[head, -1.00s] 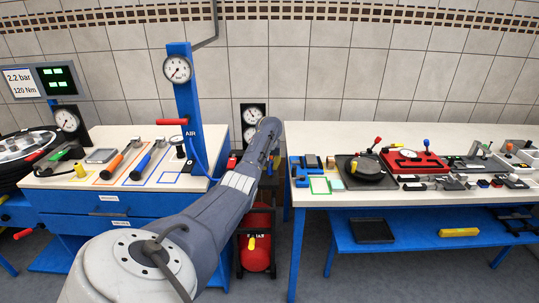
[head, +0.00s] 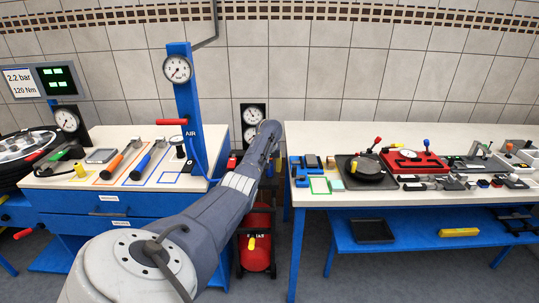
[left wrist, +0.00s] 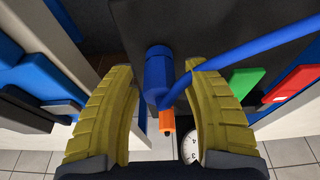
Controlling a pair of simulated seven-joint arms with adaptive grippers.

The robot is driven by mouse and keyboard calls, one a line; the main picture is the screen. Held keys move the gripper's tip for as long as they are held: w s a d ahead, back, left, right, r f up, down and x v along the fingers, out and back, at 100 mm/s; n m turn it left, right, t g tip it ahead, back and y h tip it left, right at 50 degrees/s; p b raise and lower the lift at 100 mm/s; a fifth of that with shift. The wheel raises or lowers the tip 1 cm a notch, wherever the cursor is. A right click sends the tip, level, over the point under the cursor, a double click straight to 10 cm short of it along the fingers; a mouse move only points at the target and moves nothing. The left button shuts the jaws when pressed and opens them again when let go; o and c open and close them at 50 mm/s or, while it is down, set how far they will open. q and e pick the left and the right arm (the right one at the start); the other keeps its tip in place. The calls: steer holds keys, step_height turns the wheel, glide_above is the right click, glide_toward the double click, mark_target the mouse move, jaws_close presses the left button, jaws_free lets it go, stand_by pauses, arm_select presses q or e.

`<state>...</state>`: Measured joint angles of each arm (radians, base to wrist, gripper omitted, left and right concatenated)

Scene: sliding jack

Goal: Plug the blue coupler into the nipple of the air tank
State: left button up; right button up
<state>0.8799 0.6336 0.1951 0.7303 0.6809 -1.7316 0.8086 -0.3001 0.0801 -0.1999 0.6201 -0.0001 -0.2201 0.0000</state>
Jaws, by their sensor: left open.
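In the left wrist view the blue coupler (left wrist: 157,76) lies between the yellow fingers of my open left gripper (left wrist: 163,74). A blue hose (left wrist: 250,62) runs from it to the upper right. I see a gap on the left finger's side; contact with the right finger is unclear. In the head view my left arm reaches to the gap between the benches, and its fingers are hidden. The red air tank (head: 257,240) stands on the floor there, partly behind my arm. I cannot make out its nipple. My right gripper is not in view.
A blue post with a gauge (head: 177,68) stands on the left bench (head: 60,182). The right bench (head: 310,140) holds several tools. In the left wrist view an orange part (left wrist: 167,122) and a round gauge (left wrist: 189,148) show below the coupler.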

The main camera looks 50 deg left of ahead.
arm_select(q)
steer(key=shift+r, duration=0.1)
steer(key=v, duration=1.1)
steer(key=shift+r, duration=0.35)
steer(key=shift+s+d, duration=0.1)
